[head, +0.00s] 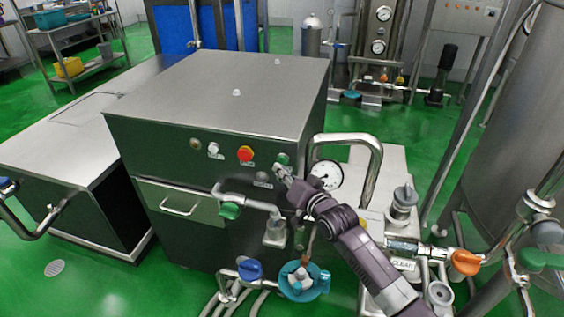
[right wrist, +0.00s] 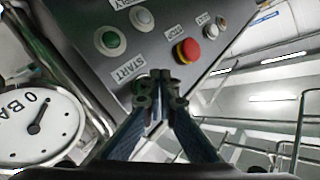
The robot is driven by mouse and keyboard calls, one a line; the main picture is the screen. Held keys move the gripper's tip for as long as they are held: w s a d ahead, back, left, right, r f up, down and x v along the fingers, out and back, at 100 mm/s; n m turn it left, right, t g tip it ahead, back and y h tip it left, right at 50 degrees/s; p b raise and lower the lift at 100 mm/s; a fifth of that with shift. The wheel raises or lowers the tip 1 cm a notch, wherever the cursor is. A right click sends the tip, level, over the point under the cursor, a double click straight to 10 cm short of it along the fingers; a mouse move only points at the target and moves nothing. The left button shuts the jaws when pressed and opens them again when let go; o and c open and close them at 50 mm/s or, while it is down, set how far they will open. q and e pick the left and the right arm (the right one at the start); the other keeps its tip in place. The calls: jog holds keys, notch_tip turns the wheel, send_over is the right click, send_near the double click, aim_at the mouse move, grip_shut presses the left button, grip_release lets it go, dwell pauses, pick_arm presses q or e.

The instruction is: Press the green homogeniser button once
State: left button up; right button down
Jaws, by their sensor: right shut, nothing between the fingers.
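The green button (head: 283,158) is on the front panel of the dark steel homogeniser (head: 215,95), near its top right corner. In the right wrist view the green button (right wrist: 110,40) sits in a pale ring beside a START label (right wrist: 128,70). My right gripper (head: 281,171) is shut and empty, its tips just below the green button in the head view. In the right wrist view its fingertips (right wrist: 160,80) are together, to the right of and below the button. The tips look apart from the button; whether they touch the panel cannot be told. My left gripper is not in view.
A red emergency button (head: 245,153) and a white button (head: 213,149) share the panel. A pressure gauge (head: 327,175) and a bent steel pipe (head: 372,160) stand close right of my gripper. Below are a green-handled valve (head: 230,210) and a blue-handled valve (head: 249,269).

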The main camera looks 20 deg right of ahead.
jog(key=shift+w+d, duration=0.1)
jog(key=shift+w, duration=0.05)
jog(key=shift+w+d, duration=0.15)
jog(key=shift+w, duration=0.1)
jog(key=shift+w+d, duration=0.25)
jog(key=shift+w, duration=0.1)
dwell(0.8)
dwell(0.4)
jog(key=shift+s+a+p, duration=0.45)
jog(key=shift+s+p, duration=0.15)
jog(key=shift+s, duration=0.15)
